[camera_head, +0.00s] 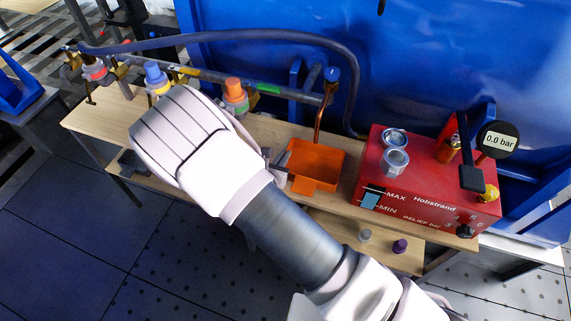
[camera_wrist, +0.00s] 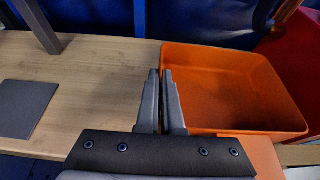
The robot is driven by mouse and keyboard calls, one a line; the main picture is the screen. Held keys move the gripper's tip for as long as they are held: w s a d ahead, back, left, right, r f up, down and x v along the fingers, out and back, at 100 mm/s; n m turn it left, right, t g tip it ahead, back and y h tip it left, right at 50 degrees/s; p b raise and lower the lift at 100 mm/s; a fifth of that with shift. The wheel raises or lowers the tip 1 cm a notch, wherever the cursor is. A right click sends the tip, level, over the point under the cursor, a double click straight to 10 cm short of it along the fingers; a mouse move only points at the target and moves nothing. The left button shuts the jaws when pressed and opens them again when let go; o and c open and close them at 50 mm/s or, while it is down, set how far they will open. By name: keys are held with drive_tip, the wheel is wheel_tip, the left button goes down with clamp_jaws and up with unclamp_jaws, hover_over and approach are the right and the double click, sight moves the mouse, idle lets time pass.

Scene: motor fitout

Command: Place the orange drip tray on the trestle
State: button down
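The orange drip tray (camera_head: 316,158) sits upright on the wooden top of the trestle (camera_head: 270,130), left of the red box. A copper pipe comes down at its back edge. My gripper (camera_head: 279,160) is at the tray's left side. In the wrist view, the two fingers of my gripper (camera_wrist: 161,100) are almost together at the left wall of the tray (camera_wrist: 235,85). One finger is over the wood and one over the tray's inside. The wall seems pinched between them, though the contact itself is hidden.
The red box (camera_head: 425,185) with a gauge stands close on the tray's right. Valves with orange (camera_head: 234,92) and blue (camera_head: 153,73) caps and a grey hose (camera_head: 230,36) run behind. A blue tank (camera_head: 420,60) closes the back. A lower shelf (camera_head: 335,228) holds small caps.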

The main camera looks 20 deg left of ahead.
drive_tip(key=shift+f, duration=1.7)
drive_tip(key=shift+f+b, duration=0.1)
drive_tip(key=shift+b, duration=0.25)
drive_tip(key=shift+f, duration=0.15)
drive_tip(key=c, duration=1.1)
unclamp_jaws()
